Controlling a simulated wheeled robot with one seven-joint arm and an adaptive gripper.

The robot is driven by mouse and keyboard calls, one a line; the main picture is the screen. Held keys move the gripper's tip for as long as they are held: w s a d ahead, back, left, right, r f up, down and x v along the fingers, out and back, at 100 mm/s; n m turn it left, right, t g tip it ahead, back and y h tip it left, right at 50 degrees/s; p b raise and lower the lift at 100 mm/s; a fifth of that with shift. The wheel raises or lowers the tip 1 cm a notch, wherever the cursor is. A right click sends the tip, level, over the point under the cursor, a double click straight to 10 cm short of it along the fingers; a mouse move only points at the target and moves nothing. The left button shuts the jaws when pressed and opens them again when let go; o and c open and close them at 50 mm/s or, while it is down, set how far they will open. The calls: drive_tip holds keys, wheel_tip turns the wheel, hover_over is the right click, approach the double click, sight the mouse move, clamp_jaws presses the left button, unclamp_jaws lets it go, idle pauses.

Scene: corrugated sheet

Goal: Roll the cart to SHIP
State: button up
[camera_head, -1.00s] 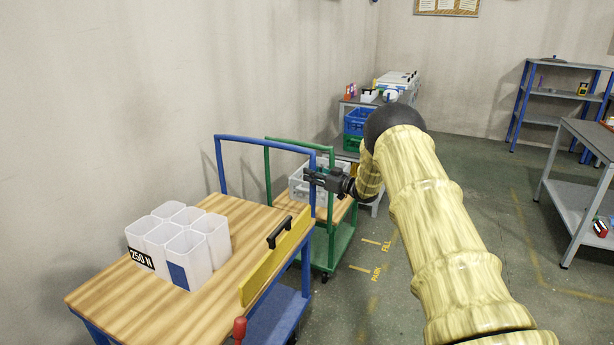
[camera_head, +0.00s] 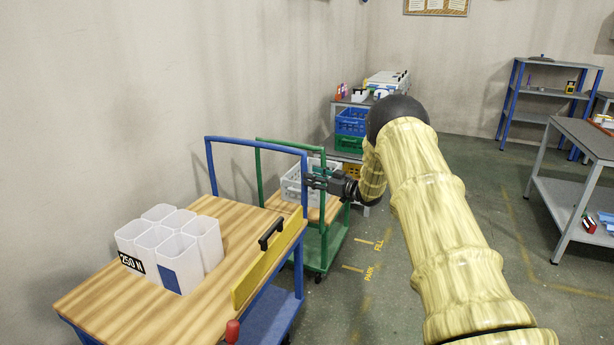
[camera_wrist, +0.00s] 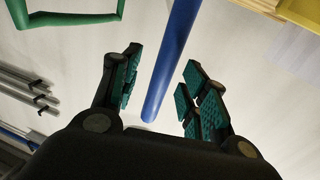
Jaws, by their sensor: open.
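The blue-framed cart (camera_head: 130,316) with a wooden top stands at the front left. Its blue push handle (camera_head: 255,144) rises at the far end. White open containers (camera_head: 205,245) labelled "250 N" stand on its top, and a yellow panel (camera_head: 262,268) with a black grip runs along its right side. My gripper (camera_head: 312,181) is at the right upright of the blue handle. In the wrist view the blue bar (camera_wrist: 172,62) runs between the open fingers of my gripper (camera_wrist: 158,90), with gaps on both sides. No SHIP marking is readable.
A green cart (camera_head: 330,238) holding a grey crate (camera_head: 291,186) stands just behind the blue cart. Floor markings PARK (camera_head: 368,273) and FILL (camera_head: 379,245) lie to its right. A grey table (camera_head: 590,140) and blue shelf (camera_head: 512,95) stand right. Floor between is open.

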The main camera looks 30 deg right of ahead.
drive_tip(key=v, duration=0.8)
drive_tip(key=shift+w+d, duration=0.1)
drive_tip(key=s+a+f+m+g+h+p, duration=0.1)
drive_tip(key=s+a+f+m+g+h, duration=0.1)
drive_tip(key=s+a+f, duration=0.55)
drive_tip(key=s+a+f+m+g+h+p, duration=0.15)
drive_tip(key=s+a+f, duration=0.35)
drive_tip(key=a+f, duration=0.5)
drive_tip(key=s+a+f+m+g+h+p, duration=0.1)
drive_tip(key=s+a+f+m+g+h, duration=0.15)
drive_tip(key=s+a+f, duration=0.65)
drive_tip(key=s+a+f+g+p, duration=0.1)
drive_tip(key=s+a+f+g, duration=0.25)
drive_tip(key=s, duration=0.55)
drive_tip(key=s+a+f+g, duration=0.2)
drive_tip(key=s+a+f, duration=0.3)
drive_tip(key=s, duration=0.4)
drive_tip(key=s+a+r+g, duration=0.1)
drive_tip(key=s+a+g, duration=0.1)
drive_tip(key=s, duration=0.7)
drive_tip(key=s+a+r+g+h+p, duration=0.1)
drive_tip(key=s+a+g, duration=0.1)
drive_tip(key=s, duration=0.8)
drive_tip(key=shift+s+a+n+g, duration=0.2)
drive_tip(key=shift+a+n+g, duration=0.15)
drive_tip(key=shift+n+g, duration=0.1)
